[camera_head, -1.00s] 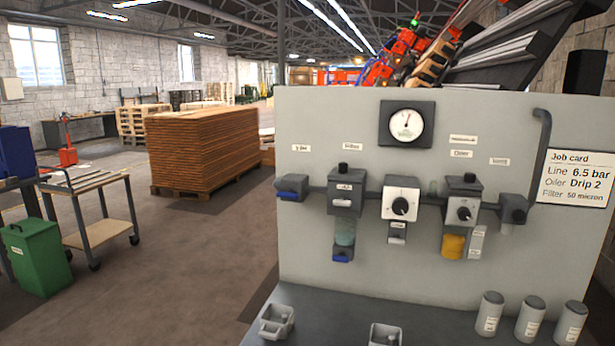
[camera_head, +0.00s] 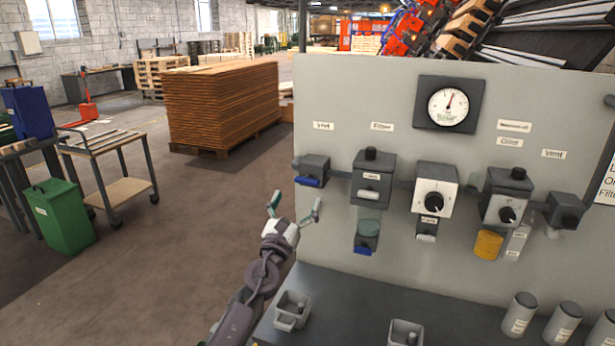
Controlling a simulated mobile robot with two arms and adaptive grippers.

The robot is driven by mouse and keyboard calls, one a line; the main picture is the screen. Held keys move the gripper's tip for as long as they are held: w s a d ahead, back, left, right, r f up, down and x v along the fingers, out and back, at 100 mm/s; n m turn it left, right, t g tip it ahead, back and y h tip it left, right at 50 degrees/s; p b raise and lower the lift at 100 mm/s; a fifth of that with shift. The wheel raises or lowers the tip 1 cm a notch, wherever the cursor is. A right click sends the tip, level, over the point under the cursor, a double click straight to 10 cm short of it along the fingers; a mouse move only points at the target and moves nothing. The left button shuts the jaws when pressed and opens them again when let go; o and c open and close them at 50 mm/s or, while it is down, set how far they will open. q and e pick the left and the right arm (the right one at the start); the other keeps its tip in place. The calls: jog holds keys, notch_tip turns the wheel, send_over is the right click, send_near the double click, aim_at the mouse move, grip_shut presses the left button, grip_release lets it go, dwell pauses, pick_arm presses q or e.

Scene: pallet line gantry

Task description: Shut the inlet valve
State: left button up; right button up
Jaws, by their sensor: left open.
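The inlet valve (camera_head: 312,168) is a dark block with a blue lever at the left end of the pipe on the grey panel. Its blue lever (camera_head: 308,182) lies along the block's lower front, roughly in line with the pipe. A small label, too blurred to read surely, sits above it. My left gripper (camera_head: 295,207) is open and empty, below and slightly left of the valve, apart from it. Its two fingers point up, one on each side. My right gripper is not in view.
Right of the valve are the filter (camera_head: 372,178), regulator (camera_head: 434,190), oiler (camera_head: 505,196) and vent (camera_head: 565,211), with a gauge (camera_head: 448,104) above. The shelf below holds grey bins (camera_head: 291,311) and several canisters (camera_head: 519,313). Open floor lies left of the panel.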

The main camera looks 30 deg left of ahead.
aim_at(305, 182)
pick_arm(q)
jog(key=x, duration=0.7)
jog(key=shift+w+f, duration=0.1)
jog(key=shift+w, duration=0.15)
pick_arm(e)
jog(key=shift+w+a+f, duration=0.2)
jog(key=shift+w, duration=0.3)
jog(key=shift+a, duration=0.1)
pick_arm(q)
jog(key=shift+c, duration=0.8)
jog(key=c, duration=1)
